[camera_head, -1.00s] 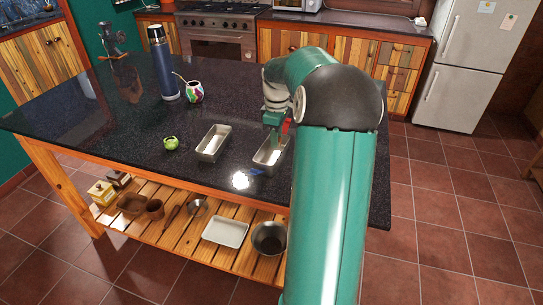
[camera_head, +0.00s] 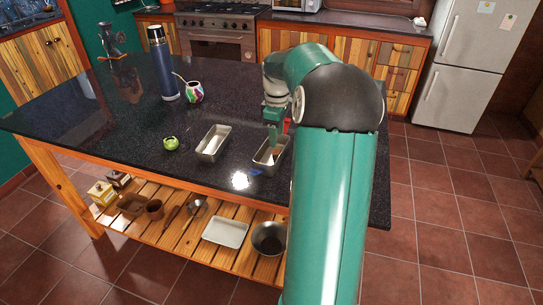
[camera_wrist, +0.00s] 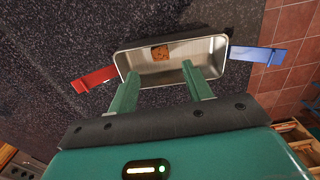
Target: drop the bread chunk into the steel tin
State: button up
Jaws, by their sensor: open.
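The steel tin (camera_wrist: 205,47) lies below my gripper in the wrist view. The small brown bread chunk (camera_wrist: 160,52) rests inside it, near the far wall. My gripper (camera_wrist: 158,72) is open and empty, its two green fingers spread apart over the tin's near side, with the bread beyond the tips. In the head view, the tin (camera_head: 261,161) sits near the table's front edge, right of a second metal tin (camera_head: 213,143). My gripper (camera_head: 273,142) is above it, partly hidden by my arm.
A red piece (camera_wrist: 95,78) and a blue piece (camera_wrist: 257,55) lie beside the tin's ends. A green round item (camera_head: 171,143), a colourful cup (camera_head: 194,92) and a blue flask (camera_head: 163,65) stand left on the dark table (camera_head: 120,135). The lower shelf holds several vessels.

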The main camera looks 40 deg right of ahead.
notch_tip(320, 180, up, 12)
jog(key=shift+f, duration=0.15)
dwell(0.5)
jog(key=s+a+r+m+t+h, duration=0.1)
jog(key=s+a+r, duration=0.1)
jog(key=a, duration=1)
jog(key=s+a+r+m+t+h, duration=0.1)
jog(key=a, duration=1)
jog(key=s+a+f+m+t+y, duration=0.1)
jog(key=s+a+f, duration=0.2)
jog(key=s+a, duration=0.3)
jog(key=s+a+f+m+t+y, duration=0.1)
jog(key=s+a+f+m+t, duration=0.1)
jog(key=s+a+f, duration=0.2)
jog(key=s+a, duration=0.3)
jog(key=a, duration=0.2)
jog(key=shift+s+t, duration=0.25)
jog(key=shift+t, duration=0.05)
jog(key=shift+c, duration=0.4)
